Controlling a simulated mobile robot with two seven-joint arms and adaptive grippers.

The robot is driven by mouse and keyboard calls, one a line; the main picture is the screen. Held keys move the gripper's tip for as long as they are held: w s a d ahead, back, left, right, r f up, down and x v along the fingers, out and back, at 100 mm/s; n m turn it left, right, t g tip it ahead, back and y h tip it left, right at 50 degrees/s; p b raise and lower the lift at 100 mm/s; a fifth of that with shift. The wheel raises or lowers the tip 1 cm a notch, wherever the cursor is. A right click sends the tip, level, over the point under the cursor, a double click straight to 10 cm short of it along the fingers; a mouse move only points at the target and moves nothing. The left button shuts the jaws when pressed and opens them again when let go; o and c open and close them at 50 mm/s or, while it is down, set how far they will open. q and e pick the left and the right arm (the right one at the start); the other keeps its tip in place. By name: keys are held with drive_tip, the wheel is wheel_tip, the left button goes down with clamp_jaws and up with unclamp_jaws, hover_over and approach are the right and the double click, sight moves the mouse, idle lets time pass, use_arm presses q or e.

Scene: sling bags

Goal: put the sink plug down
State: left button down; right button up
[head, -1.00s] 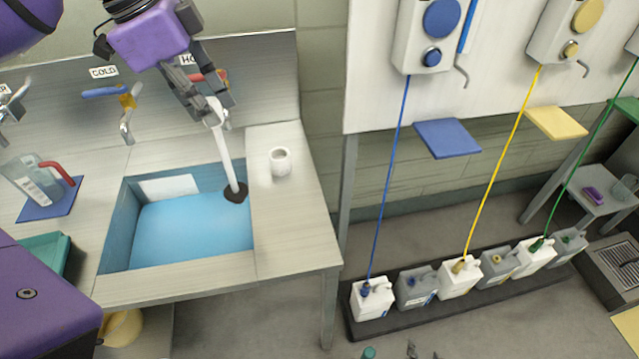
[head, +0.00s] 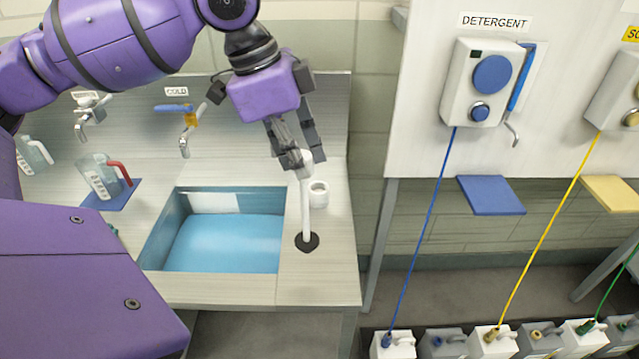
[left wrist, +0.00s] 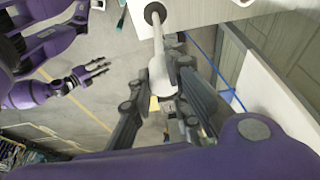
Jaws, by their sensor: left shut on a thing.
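The sink plug (head: 306,215) has a long white handle and a black disc at its lower end. My left gripper (head: 303,160) is shut on the top of the handle. The plug hangs nearly upright over the counter (head: 325,270), right of the blue sink basin (head: 230,240). Whether the disc touches the counter or hovers just above it, I cannot tell. In the left wrist view the plug (left wrist: 158,40) runs out from between the left fingers. My right gripper (left wrist: 100,70) shows small in that view, away from the plug; its opening is unclear.
A white cup (head: 319,192) stands on the counter close behind the plug's handle. A jug with a red handle (head: 103,178) stands on a blue mat left of the basin. The cold tap (head: 185,125) is behind the basin. The counter's front right is clear.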

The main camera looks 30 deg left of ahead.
use_arm(q)
drive_tip(key=w+f, duration=0.6)
drive_tip(key=f, duration=0.3)
drive_tip(key=shift+w+a+f+b, duration=0.25)
drive_tip(key=shift+w+f+b, duration=0.1)
drive_tip(key=shift+w+b, duration=0.05)
drive_tip(key=shift+f, duration=0.1)
drive_tip(key=c, duration=1.7)
unclamp_jaws()
drive_tip(key=shift+o, duration=0.2)
drive_tip(key=v, duration=1.2)
